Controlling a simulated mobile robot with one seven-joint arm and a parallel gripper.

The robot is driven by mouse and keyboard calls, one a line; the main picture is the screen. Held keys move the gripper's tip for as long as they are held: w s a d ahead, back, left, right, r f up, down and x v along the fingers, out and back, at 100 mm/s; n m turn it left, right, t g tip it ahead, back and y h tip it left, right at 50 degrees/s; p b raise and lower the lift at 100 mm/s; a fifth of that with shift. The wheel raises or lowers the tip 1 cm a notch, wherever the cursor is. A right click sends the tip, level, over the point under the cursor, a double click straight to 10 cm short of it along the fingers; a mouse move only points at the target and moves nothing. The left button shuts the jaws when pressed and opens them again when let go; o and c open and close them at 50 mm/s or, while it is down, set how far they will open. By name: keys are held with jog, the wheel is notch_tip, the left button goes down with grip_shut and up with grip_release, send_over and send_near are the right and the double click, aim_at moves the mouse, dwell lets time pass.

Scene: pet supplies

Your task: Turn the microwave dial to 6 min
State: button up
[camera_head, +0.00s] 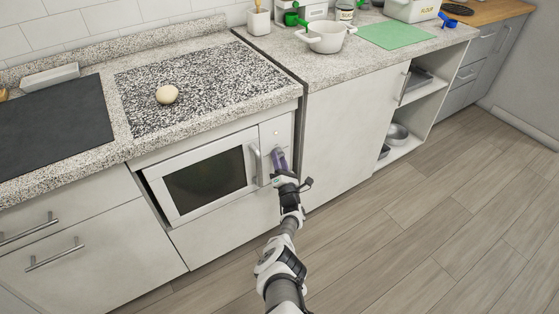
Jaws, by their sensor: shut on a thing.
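The white microwave (205,180) is built into the counter front below the speckled inset, with a dark window and a vertical handle (255,164) at its right. Its control panel (277,132) is the narrow light strip right of the handle. My gripper (279,161) reaches up from below, with its purplish fingers against the lower part of that panel. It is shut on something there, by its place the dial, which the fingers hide. The dial's markings and setting cannot be read.
A white pot (326,38), a green mat (396,36) and a utensil holder (258,21) stand on the counter. Open shelves (419,94) are at the right. The wooden floor (420,210) is clear.

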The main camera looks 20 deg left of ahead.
jog(key=o, duration=1)
jog(key=p+v, duration=0.4)
jog(key=v, duration=0.9)
jog(key=shift+s+d+f, duration=0.2)
jog(key=shift+s, duration=0.1)
